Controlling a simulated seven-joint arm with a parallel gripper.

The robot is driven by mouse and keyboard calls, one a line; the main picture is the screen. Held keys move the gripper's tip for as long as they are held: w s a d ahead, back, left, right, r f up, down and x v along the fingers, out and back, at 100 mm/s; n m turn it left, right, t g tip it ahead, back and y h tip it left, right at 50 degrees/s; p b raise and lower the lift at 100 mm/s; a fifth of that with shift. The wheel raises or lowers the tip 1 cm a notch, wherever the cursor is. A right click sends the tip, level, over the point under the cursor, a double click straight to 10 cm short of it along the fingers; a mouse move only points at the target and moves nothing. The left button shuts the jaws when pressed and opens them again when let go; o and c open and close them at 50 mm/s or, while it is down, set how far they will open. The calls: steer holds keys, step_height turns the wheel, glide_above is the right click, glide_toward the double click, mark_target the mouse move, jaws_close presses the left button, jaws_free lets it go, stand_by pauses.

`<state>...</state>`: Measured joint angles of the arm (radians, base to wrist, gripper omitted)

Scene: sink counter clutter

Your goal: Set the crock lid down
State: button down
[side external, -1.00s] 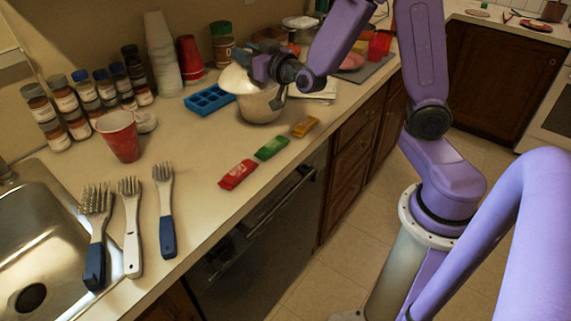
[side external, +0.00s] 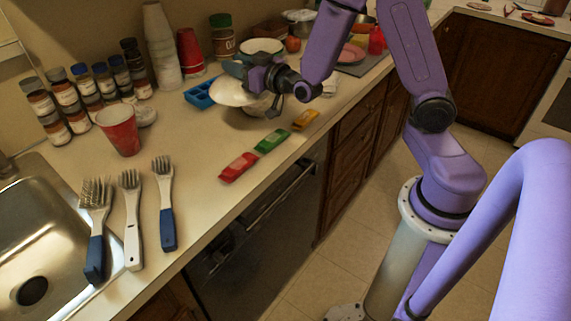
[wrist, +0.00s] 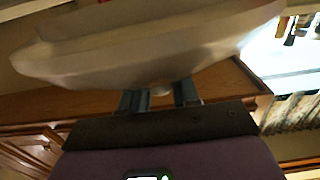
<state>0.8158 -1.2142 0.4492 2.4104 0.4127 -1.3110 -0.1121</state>
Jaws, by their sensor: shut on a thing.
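The crock lid (side external: 231,93) is a pale, shallow dome, tilted, over the counter in the middle of the side view. My gripper (side external: 253,86) is shut on the lid, to its right. In the wrist view, the lid (wrist: 150,62) spans the top, and the fingers (wrist: 160,97) close around a small knob at its underside in the picture. A pale rounded vessel (side external: 259,107) shows partly below my gripper; I cannot tell whether the lid touches it. A white-rimmed bowl or crock (side external: 262,47) stands behind my gripper.
A blue tray (side external: 198,96) lies just left of the lid. A red cup (side external: 119,130) and several spice jars stand left. Open counter lies between cup and packets.

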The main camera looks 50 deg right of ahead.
steer(key=shift+r, duration=0.1)
steer(key=s+d+r+m+g+h, duration=0.3)
steer(key=s+d+r+m+h, duration=0.3)
steer(key=s+d+r+h, duration=0.2)
step_height(320, 180, up, 3)
steer(key=shift+s+d+f+m+h, duration=0.15)
steer(key=shift+s+d+m+h, duration=0.2)
steer(key=shift+d+h, duration=0.6)
steer(key=w+d+f, duration=0.3)
steer(key=w+f, duration=0.9)
steer(key=w, duration=0.1)
steer(key=shift+w+f, duration=0.3)
stand_by(0.4)
steer(key=shift+f, duration=0.15)
